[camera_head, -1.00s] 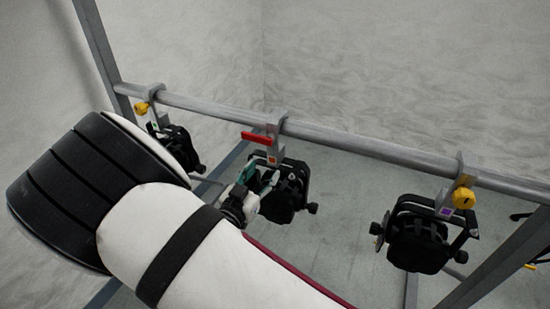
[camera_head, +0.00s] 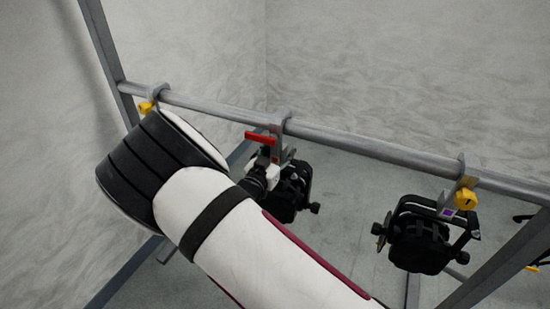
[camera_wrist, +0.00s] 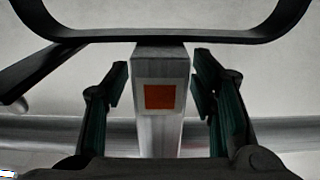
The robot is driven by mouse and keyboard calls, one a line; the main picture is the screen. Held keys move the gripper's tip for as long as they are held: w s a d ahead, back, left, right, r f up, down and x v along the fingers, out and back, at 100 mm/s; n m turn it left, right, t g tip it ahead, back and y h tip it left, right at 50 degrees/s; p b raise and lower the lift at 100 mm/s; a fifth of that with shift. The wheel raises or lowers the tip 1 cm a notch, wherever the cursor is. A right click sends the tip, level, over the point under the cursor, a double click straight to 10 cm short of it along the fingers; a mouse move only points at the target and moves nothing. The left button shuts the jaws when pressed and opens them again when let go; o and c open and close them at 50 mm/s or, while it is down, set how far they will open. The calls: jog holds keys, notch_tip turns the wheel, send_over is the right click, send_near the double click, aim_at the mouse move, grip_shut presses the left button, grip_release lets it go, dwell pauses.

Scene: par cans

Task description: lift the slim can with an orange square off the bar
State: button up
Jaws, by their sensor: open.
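The slim can with the orange square is the black lamp (camera_head: 289,190) hanging by a grey hook clamp from the bar (camera_head: 370,147), at the middle of the head view. A red lever (camera_head: 259,138) sticks out left from its clamp. In the wrist view the clamp's grey stem with the orange square (camera_wrist: 159,95) stands between my gripper's fingers (camera_wrist: 160,88), with a gap on each side. My gripper is open and also shows at the clamp in the head view (camera_head: 268,155), partly hidden by my arm.
Another black can (camera_head: 420,238) with a purple square and a yellow knob (camera_head: 465,199) hangs to the right. At left, a hook with a yellow knob (camera_head: 146,107) shows; its can is hidden behind my arm. Grey posts carry the bar. A black yoke (camera_wrist: 165,36) crosses the wrist view's top.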

grip_shut()
jog(key=shift+r, duration=0.2)
jog(key=shift+r, duration=0.15)
jog(key=shift+r, duration=1.65)
jog(key=v, duration=1.8)
